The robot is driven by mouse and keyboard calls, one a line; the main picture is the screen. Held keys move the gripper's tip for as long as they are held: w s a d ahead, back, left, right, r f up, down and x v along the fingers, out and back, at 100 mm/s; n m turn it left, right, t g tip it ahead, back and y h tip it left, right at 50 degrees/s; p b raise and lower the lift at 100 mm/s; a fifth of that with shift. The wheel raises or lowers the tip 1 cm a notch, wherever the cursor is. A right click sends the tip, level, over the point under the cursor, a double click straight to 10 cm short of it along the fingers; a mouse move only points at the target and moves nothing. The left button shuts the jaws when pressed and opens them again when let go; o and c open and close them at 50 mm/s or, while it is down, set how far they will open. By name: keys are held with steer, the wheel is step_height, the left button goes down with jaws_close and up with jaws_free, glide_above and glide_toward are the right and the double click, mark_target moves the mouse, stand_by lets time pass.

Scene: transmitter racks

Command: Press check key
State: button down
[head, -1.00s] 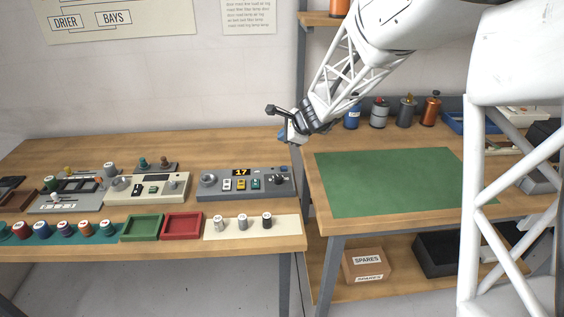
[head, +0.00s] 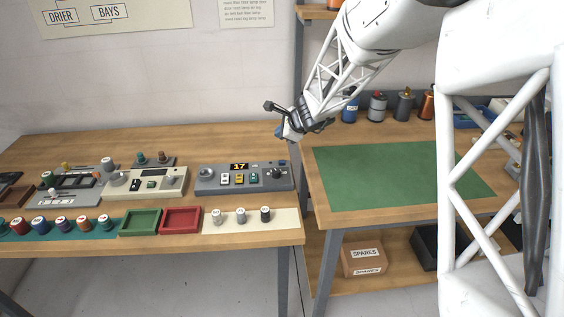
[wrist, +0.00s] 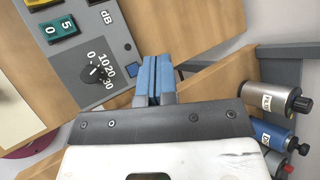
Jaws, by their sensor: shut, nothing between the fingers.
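A grey console (head: 205,188) with an orange "17" display (head: 239,167) sits on the left bench. It has a white key (head: 225,179), a yellow key (head: 239,179) and a green key (head: 253,178). I cannot read which is the check key. In the wrist view the console's dial (wrist: 95,73), marked 0 to 30, the green key (wrist: 57,29) and part of the yellow key (wrist: 40,4) show. My gripper (head: 279,132) is above and behind the console's right end, apart from it. Its blue fingers (wrist: 158,72) are shut and empty.
Green (head: 141,221) and red (head: 181,220) trays and several small cylinders stand in front of the consoles. A cream console (head: 118,191) is to the left. A green mat (head: 395,175) lies clear on the right bench, with several canisters (head: 377,107) behind it.

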mark_target(282, 162)
steer(key=shift+f, duration=3.95)
steer(key=shift+f, duration=0.2)
steer(key=shift+f, duration=0.25)
steer(key=shift+f, duration=0.45)
steer(key=shift+r, duration=0.85)
steer(key=shift+r, duration=0.1)
stand_by(0.4)
steer(key=shift+r, duration=2.4)
